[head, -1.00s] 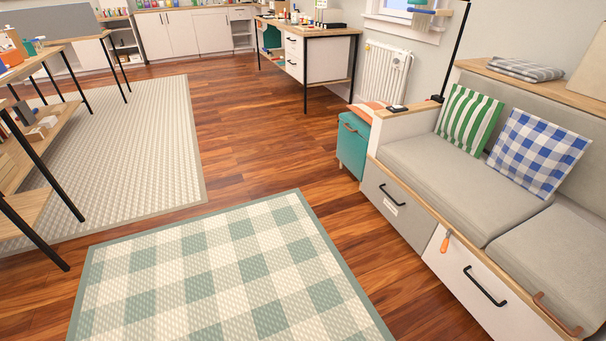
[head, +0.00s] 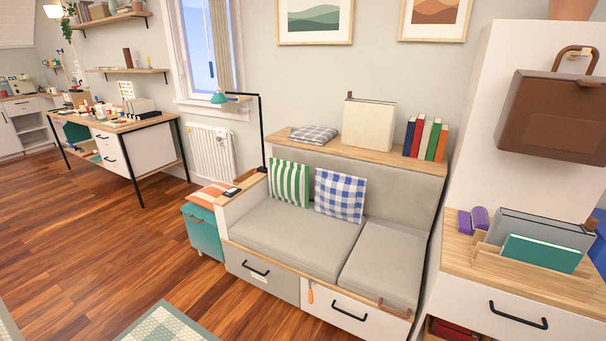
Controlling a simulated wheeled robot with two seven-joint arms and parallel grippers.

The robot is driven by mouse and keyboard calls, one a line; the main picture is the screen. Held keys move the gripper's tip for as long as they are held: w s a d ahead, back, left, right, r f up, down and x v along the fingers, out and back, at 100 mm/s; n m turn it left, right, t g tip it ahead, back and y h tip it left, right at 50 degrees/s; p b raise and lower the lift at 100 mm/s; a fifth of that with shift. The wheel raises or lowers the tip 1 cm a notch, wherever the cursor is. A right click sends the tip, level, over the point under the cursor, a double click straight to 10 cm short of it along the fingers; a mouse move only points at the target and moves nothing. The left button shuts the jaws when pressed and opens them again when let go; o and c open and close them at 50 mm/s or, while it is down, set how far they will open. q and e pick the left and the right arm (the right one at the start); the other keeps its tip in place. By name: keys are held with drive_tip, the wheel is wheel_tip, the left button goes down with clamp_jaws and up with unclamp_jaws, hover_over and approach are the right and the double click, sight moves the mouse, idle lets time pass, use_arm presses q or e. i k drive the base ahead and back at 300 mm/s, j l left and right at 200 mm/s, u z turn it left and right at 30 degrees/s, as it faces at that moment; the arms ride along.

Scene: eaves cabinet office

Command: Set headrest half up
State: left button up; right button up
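A grey sofa (head: 290,233) with drawers in its base stands against the wall in the head view. Its grey backrest (head: 402,190) is upright below a wooden ledge (head: 372,150). I cannot tell which part is the headrest. A brown strap or handle (head: 394,308) is at the front edge of the right seat cushion (head: 382,262). An orange tag (head: 310,294) hangs between the two drawers. Neither of my grippers shows in the head view.
Green-striped (head: 290,183) and blue-checked (head: 340,195) pillows lean on the backrest. A teal box (head: 203,230) stands left of the sofa. A wooden-topped cabinet (head: 510,272) and hanging brown bag (head: 556,112) are at right. Wooden floor (head: 110,240) at left is clear.

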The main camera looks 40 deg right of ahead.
sight(384, 266)
drive_tip(key=z, duration=1.9)
